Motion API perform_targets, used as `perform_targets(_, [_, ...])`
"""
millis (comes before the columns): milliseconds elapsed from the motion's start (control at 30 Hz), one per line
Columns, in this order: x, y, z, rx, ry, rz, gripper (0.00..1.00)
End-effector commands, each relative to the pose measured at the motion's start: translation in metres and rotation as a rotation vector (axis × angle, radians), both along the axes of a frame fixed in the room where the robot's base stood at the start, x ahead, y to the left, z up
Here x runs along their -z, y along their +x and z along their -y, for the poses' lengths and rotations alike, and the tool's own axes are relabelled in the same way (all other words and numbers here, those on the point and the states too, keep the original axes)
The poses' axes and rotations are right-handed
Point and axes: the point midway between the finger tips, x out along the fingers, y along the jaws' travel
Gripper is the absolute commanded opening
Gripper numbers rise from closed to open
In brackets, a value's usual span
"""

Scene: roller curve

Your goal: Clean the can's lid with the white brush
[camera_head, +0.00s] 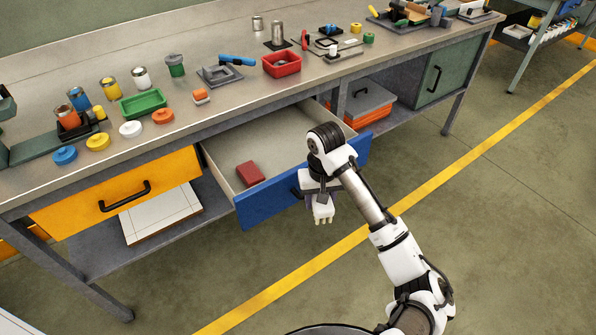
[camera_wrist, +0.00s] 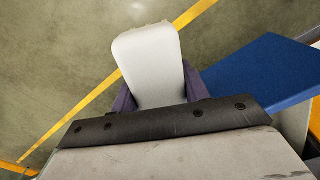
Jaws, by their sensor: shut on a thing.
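My gripper (camera_head: 320,199) is shut on the white brush (camera_head: 322,212), just in front of the open blue drawer and below the tabletop. In the wrist view, the white brush (camera_wrist: 150,65) sticks out between the two dark purple fingers, its far end slightly ragged. I cannot tell which can the task means. The brush is well apart from all the cans.
The blue drawer (camera_head: 345,163) is pulled out, with a red block (camera_head: 250,173) inside. Loose coloured lids, such as a blue one (camera_head: 65,155), lie along the workbench (camera_head: 230,112) front. A red tray (camera_head: 282,64) and green tray (camera_head: 142,104) stand there. The floor is clear.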

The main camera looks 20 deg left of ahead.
Motion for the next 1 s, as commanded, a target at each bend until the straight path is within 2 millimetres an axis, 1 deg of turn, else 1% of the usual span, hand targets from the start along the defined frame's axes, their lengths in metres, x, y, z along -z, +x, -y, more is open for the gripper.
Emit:
perform_targets(33, [0.018, -0.004, 0.014, 0.062, 0.006, -0.008, 0.27])
perform_targets(100, [0.036, -0.005, 0.03, 0.133, 0.006, -0.006, 0.27])
perform_targets(200, [0.058, -0.008, 0.049, 0.216, 0.004, -0.005, 0.27])
perform_targets(400, [0.093, -0.011, 0.08, 0.35, 0.003, -0.004, 0.27])
perform_targets(633, [0.129, -0.016, 0.11, 0.483, 0.002, -0.003, 0.27])
perform_targets(767, [0.123, -0.011, 0.104, 0.467, 0.008, 0.009, 0.27])
perform_targets(1000, [0.122, -0.01, 0.103, 0.466, 0.01, 0.012, 0.27])
